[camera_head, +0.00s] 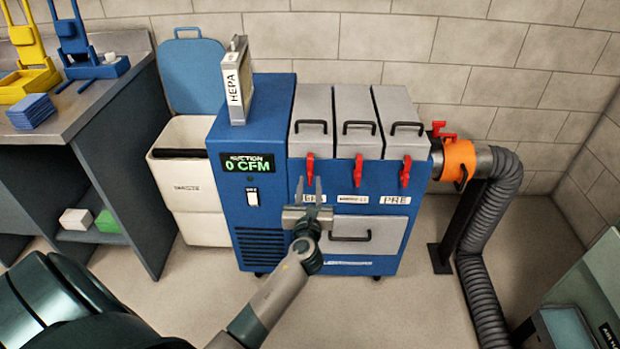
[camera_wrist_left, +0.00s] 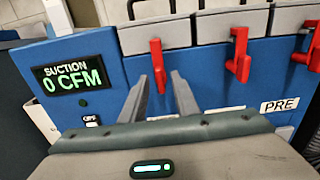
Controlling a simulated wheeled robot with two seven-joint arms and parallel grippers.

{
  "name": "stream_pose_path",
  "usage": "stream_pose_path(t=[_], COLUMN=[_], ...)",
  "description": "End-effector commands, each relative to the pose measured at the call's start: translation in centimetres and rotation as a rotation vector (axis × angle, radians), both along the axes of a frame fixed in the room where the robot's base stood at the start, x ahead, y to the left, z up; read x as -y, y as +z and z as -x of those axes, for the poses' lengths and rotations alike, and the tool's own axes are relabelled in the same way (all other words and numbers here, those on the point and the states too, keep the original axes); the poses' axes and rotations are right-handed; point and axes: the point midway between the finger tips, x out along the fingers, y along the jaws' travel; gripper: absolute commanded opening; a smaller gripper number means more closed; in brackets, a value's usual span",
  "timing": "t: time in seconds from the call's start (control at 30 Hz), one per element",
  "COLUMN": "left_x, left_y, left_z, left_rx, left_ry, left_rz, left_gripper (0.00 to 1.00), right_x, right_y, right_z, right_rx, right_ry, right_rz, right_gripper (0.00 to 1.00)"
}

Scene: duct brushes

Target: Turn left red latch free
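Three red latches hang on the front of the blue suction unit (camera_head: 268,195), below three grey lids. The left red latch (camera_head: 310,163) is upright, with its lower end pointing down; it also shows in the left wrist view (camera_wrist_left: 158,66). The middle latch (camera_head: 358,170) and right latch (camera_head: 405,171) hang the same way. My left gripper (camera_head: 309,187) is in front of the unit, just below the left latch. Its two fingers are apart with nothing between them, and in the left wrist view (camera_wrist_left: 168,82) they point toward the latch's lower end. My right gripper is not in view.
A grey drawer (camera_head: 386,235) with a black handle is below the latches. A HEPA filter (camera_head: 236,85) stands on the unit's left top. An orange collar (camera_head: 460,160) and grey duct are at right. A white bin (camera_head: 190,190) is at left.

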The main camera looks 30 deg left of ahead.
Motion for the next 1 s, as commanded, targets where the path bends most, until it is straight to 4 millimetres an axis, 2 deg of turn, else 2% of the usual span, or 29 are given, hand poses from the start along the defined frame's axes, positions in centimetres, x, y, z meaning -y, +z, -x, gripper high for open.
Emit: stream_pose_path(t=[0.23, 0.67, 0.77, 0.8, 1.0], left_x=[-1.4, -1.8, -1.7, -1.7, -1.7], left_y=[0.0, 0.0, 0.0, 0.0, 0.0], left_z=[-2.4, -2.9, -2.8, -2.9, -2.8], left_rx=[0.001, 0.000, 0.000, 0.000, 0.001], left_ry=[0.000, 0.000, 0.000, 0.000, 0.000], left_rz=[0.001, 0.001, 0.001, 0.001, 0.003], left_gripper=[0.28, 0.28, 0.04, 0.00, 0.00], right_x=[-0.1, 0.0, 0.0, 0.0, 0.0], right_y=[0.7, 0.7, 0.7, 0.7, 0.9], right_z=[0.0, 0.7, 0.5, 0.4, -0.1], right_rx=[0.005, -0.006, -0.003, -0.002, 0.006], right_ry=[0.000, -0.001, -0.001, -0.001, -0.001], right_rz=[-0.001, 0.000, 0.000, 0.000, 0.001], right_gripper=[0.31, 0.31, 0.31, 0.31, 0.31])
